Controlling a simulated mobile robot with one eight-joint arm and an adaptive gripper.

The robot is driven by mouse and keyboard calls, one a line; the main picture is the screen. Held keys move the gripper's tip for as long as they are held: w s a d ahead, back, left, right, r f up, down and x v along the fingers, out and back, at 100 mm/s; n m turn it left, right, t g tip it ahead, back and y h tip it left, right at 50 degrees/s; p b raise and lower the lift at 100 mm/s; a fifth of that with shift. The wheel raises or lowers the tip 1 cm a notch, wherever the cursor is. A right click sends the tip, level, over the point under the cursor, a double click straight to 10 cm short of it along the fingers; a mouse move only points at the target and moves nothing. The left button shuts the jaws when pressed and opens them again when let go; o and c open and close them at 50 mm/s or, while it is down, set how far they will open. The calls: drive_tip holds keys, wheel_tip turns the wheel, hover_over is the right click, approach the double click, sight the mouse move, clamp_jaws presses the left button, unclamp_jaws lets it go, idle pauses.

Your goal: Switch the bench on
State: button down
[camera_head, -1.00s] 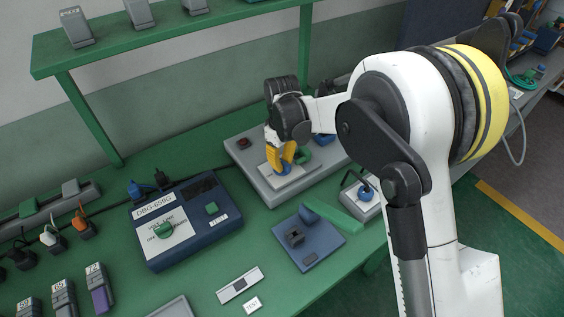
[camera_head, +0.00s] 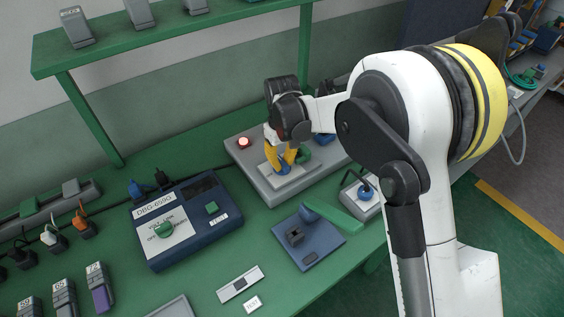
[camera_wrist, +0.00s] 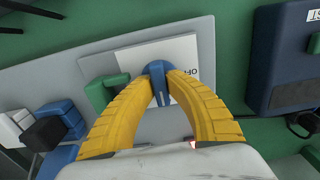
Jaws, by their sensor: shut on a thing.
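The bench unit is a wide grey box (camera_head: 262,186) at the back of the green bench. It carries a white label plate (camera_wrist: 187,47) with partly visible "OFF" lettering and a blue rotary knob (camera_wrist: 159,82). My gripper (camera_head: 285,164), with its yellow fingers, points down at the plate and is shut on the blue knob. In the wrist view, one finger lies on each side of the knob. A red lamp (camera_head: 244,142) at the box's left end is brightly lit. A green part (camera_head: 303,155) sits on the box beside my fingers.
A dark blue DBG-labelled box (camera_head: 190,240) with a green knob stands to the left. A blue plate fixture (camera_head: 322,249) and a small grey box with a blue knob (camera_head: 366,192) stand in front. The shelf (camera_head: 200,35) overhangs the back left.

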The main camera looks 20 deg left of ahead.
drive_tip(key=c, duration=1.4)
unclamp_jaws()
